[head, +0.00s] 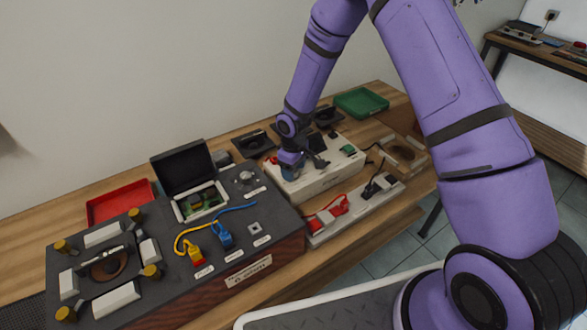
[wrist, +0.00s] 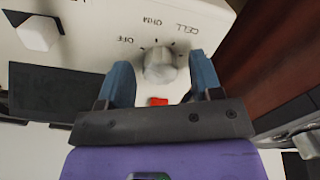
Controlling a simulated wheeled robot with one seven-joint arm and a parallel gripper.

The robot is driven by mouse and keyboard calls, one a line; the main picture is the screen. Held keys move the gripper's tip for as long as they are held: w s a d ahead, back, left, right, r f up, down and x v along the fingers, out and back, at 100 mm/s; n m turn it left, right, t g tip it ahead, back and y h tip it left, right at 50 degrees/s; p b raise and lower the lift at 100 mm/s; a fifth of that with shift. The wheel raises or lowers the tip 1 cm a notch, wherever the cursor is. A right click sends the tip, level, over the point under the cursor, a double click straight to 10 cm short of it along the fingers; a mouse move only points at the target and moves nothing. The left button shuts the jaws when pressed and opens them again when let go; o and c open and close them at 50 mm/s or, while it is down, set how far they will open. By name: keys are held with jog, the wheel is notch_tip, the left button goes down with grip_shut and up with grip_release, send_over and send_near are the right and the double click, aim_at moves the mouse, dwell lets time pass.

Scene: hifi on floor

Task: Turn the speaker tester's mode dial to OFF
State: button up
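The speaker tester is a white box (head: 325,176) in the middle of the bench in the head view. Its panel (wrist: 90,35) fills the upper wrist view. The mode dial (wrist: 160,66) is a grey-white knob with marks labelled OFF, OHM and CELL around its far side. I cannot tell clearly which mark it points at. My gripper (wrist: 161,84) has its two blue fingers apart, one on each side of the dial, with narrow gaps showing. In the head view my gripper (head: 291,170) is at the box's left end and hides the dial.
A red part (wrist: 158,101) lies just below the dial in the wrist view. A dark console (head: 262,225) stands left of the tester, a power strip (head: 350,208) in front, a green tray (head: 361,102) behind.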

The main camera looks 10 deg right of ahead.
jog(key=shift+r, duration=0.15)
notch_tip(320, 180, up, 10)
jog(key=shift+r, duration=0.25)
dwell(0.6)
jog(key=s+d+r+m+t, duration=0.1)
jog(key=s+d+r, duration=0.25)
jog(key=r, duration=0.45)
jog(key=s+d+r+m+t, duration=0.1)
jog(key=s+d+r+m, duration=0.2)
jog(key=r, duration=0.5)
jog(key=s+d+r, duration=0.3)
jog(key=s+r, duration=0.1)
jog(key=r, duration=0.4)
jog(key=s+d+r+m+t, duration=0.1)
jog(key=s+r, duration=0.4)
jog(key=s, duration=0.6)
jog(key=s+d+r+m+t, duration=0.2)
jog(key=s+d+r+m, duration=0.1)
jog(key=s, duration=0.8)
jog(key=shift+s+d+r+m, duration=0.2)
jog(key=shift+d+r+m, duration=0.2)
jog(key=shift+r, duration=0.5)
